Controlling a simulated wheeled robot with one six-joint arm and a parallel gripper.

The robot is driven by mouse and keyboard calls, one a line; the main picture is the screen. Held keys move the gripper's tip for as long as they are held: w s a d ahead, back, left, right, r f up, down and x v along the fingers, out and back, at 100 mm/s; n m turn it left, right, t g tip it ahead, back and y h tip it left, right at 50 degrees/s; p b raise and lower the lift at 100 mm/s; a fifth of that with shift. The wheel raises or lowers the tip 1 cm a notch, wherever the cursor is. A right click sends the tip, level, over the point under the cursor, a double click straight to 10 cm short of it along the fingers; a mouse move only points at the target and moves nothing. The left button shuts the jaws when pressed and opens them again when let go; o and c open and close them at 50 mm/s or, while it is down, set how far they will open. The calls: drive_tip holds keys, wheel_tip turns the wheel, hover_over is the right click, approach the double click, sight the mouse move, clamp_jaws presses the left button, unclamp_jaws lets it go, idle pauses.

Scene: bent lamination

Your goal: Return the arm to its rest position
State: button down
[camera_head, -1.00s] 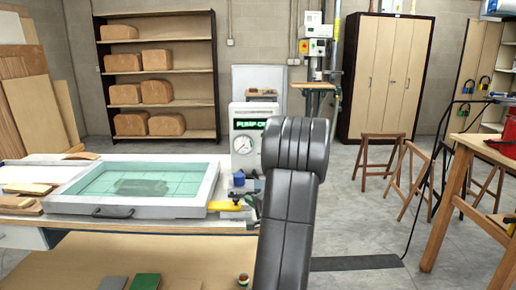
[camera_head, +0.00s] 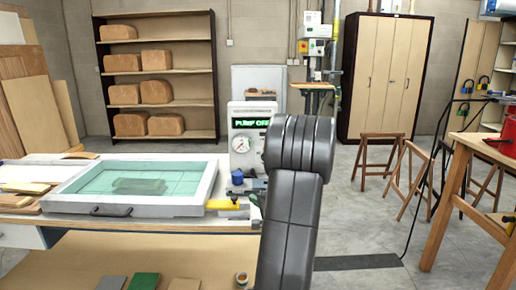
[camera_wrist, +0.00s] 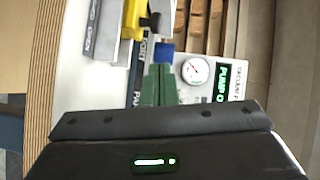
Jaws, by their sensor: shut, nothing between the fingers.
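My arm (camera_head: 292,200), dark grey, rises in the right-middle of the head view, bent at a rounded joint.
A grey-framed press (camera_head: 170,205) with a clear greenish sheet lies on the bench at left. The yellow valve (camera_head: 224,204) and blue cap (camera_head: 237,177) sit beside it. A trestle (camera_head: 410,180) and a wooden table (camera_head: 452,200) stand at right. Open floor lies between.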

drive_tip(key=v, duration=0.9)
drive_tip(key=x, duration=0.9)
drive_tip(key=shift+d, duration=0.1)
drive_tip(key=a, duration=0.1)
drive_tip(key=a+p, duration=0.1)
drive_tip(key=a, duration=0.1)
drive_tip(key=w+a+p, duration=0.1)
drive_tip(key=shift+a+f, duration=0.3)
drive_tip(key=shift+a, duration=0.05)
drive_tip(key=d+p, duration=0.3)
drive_tip(key=d, duration=0.1)
drive_tip(key=shift+w+d+r+p, duration=0.1)
drive_tip(key=shift+r+p, duration=0.05)
drive_tip(key=shift+p, duration=0.25)
drive_tip(key=d, duration=0.2)
drive_tip(key=s+d+b, duration=0.1)
drive_tip(key=d, duration=0.1)
drive_tip(key=shift+d+r, duration=0.1)
drive_tip(key=shift+d, duration=0.25)
drive_tip(key=a+b+v, duration=0.1)
drive_tip(key=b+v, duration=0.1)
drive_tip(key=v, duration=0.7)
drive_tip(key=shift+s, duration=0.55)
